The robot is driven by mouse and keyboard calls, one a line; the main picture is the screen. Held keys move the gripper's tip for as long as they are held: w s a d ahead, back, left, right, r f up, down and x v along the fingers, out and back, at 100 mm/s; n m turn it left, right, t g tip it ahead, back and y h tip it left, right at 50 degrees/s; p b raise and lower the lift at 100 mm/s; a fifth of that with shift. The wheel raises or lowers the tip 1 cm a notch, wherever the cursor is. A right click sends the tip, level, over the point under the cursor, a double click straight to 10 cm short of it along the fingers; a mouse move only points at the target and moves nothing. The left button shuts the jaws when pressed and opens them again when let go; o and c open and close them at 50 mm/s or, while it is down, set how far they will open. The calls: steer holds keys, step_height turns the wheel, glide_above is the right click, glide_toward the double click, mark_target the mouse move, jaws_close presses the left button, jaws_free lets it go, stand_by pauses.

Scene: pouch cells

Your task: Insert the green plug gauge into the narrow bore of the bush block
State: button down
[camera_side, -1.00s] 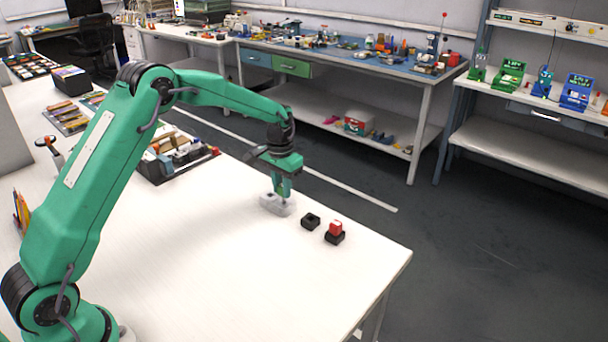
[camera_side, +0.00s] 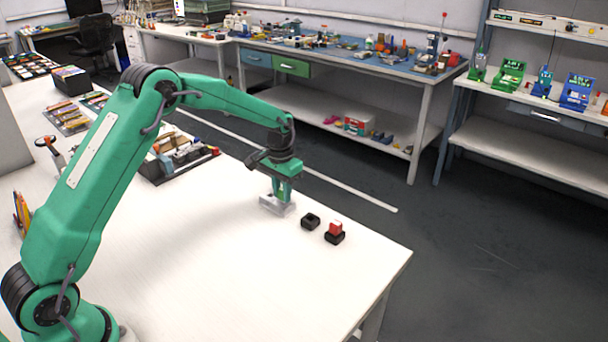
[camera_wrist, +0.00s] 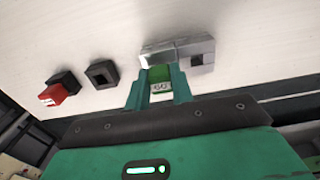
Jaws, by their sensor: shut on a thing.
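The bush block (camera_side: 268,206) is a pale metallic block on the white table. The wrist view shows the block (camera_wrist: 177,54) with a dark square bore at its right end. My gripper (camera_side: 280,194) is at the block, and the wrist view shows its two green fingers (camera_wrist: 161,84) closed on the green plug gauge (camera_wrist: 161,74). The gauge has a pale marked label on its face. Its far end meets the block left of the visible bore. Its tip is hidden, so I cannot tell whether it is inside a bore or only at the surface.
An empty black square holder (camera_side: 311,220) sits right of the block. Beside it a red piece (camera_side: 336,227) stands in a second black holder (camera_side: 334,239). A tray of small parts (camera_side: 178,161) lies to the left. The front of the table is clear.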

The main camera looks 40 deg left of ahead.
steer(key=shift+f, duration=0.6)
steer(key=c, duration=1.1)
jaws_free()
steer(key=shift+r, duration=0.1)
steer(key=shift+r, duration=3.8)
